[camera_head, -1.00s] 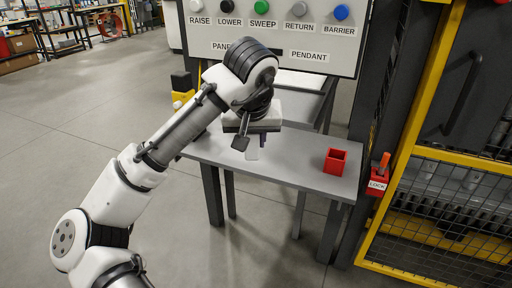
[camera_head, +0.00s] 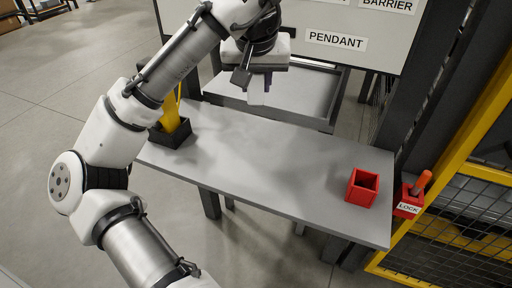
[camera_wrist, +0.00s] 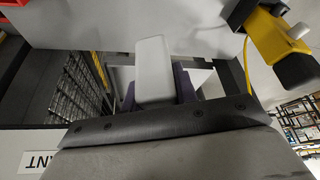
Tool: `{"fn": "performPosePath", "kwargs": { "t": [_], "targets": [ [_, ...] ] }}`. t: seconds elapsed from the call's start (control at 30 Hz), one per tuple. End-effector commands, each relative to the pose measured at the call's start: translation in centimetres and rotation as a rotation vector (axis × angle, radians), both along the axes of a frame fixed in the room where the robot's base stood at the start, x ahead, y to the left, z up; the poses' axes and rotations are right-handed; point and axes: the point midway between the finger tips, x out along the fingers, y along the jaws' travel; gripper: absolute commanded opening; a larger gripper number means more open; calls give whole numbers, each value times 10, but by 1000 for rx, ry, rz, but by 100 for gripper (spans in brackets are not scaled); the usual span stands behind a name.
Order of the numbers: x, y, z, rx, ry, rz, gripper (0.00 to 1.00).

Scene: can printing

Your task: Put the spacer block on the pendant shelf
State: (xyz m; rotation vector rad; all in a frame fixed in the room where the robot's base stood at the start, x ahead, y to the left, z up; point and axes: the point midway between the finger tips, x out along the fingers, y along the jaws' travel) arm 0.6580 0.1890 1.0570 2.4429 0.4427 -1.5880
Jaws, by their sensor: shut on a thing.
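The spacer block is a pale grey-white block (camera_wrist: 153,68), held upright between the dark fingers in the wrist view. In the head view only a small pale part of it (camera_head: 257,88) shows below my gripper (camera_head: 256,80), which is shut on it. Both are in the air beyond the table's back edge. They appear in front of a grey shelf with a dark rim (camera_head: 312,123), under the PENDANT label (camera_head: 336,41). I take this for the pendant shelf. The height above it is hard to judge.
The grey table (camera_head: 270,165) is mostly bare. An open red box (camera_head: 362,187) stands at its right end, beside the red LOCK fixture (camera_head: 408,203). A yellow object (camera_head: 172,112) stands in a black holder at the left. A yellow-framed mesh fence (camera_head: 455,228) closes the right side.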

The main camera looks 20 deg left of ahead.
Motion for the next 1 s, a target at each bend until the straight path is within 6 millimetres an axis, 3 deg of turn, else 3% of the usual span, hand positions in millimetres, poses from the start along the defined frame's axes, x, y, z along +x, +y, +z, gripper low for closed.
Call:
{"fn": "performPosePath", "kwargs": {
  "t": [0.17,0.7,1.0],
  "targets": [
    [0,0,-7,-2,1,1,6],
    [-1,1,-138,1,2,2,6],
    [-1,0,-171,-1,2,1,6]
  ]
}}
